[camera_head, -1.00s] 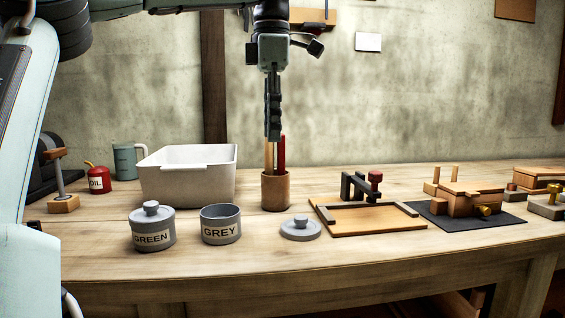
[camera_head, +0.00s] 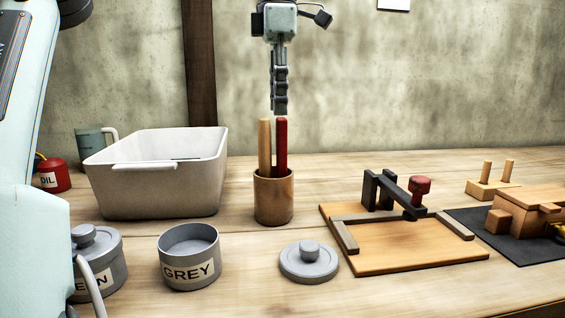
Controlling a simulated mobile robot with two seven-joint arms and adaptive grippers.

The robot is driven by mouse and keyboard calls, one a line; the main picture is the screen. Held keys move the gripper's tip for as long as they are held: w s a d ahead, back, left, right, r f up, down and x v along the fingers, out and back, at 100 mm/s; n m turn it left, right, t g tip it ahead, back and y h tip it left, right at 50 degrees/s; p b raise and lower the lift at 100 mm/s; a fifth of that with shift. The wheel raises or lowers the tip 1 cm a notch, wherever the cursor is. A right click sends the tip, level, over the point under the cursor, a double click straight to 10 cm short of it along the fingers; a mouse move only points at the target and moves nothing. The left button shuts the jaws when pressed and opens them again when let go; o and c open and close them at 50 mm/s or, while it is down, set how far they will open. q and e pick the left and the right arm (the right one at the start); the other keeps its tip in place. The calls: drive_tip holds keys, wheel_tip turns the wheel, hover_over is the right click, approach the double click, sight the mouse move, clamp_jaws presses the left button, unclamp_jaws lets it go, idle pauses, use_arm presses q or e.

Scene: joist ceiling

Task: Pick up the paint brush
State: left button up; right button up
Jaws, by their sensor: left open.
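A round wooden cup (camera_head: 273,200) stands on the workbench. Two handles stick up from it, a tan one (camera_head: 264,146) and a red one (camera_head: 282,145). Their lower ends are hidden inside the cup, so I cannot tell which one is the paint brush. My left gripper (camera_head: 280,110) points down just above the handle tops, closest to the red one. It is open, seen edge-on, and holds nothing. My right gripper is not in view.
A white bin (camera_head: 160,195) stands left of the cup. In front are an open GREY pot (camera_head: 189,270), a grey lid (camera_head: 309,263) and another lidded pot (camera_head: 105,262). A wooden board with a clamp (camera_head: 410,252) lies right. Bare bench surrounds the cup.

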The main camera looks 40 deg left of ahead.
sight(282, 135)
use_arm(q)
drive_tip(key=f, duration=0.6)
drive_tip(key=shift+w+d+f, duration=0.15)
drive_tip(key=shift+d+f, duration=0.15)
drive_tip(key=shift+f, duration=0.25)
drive_tip(key=c, duration=0.8)
clamp_jaws()
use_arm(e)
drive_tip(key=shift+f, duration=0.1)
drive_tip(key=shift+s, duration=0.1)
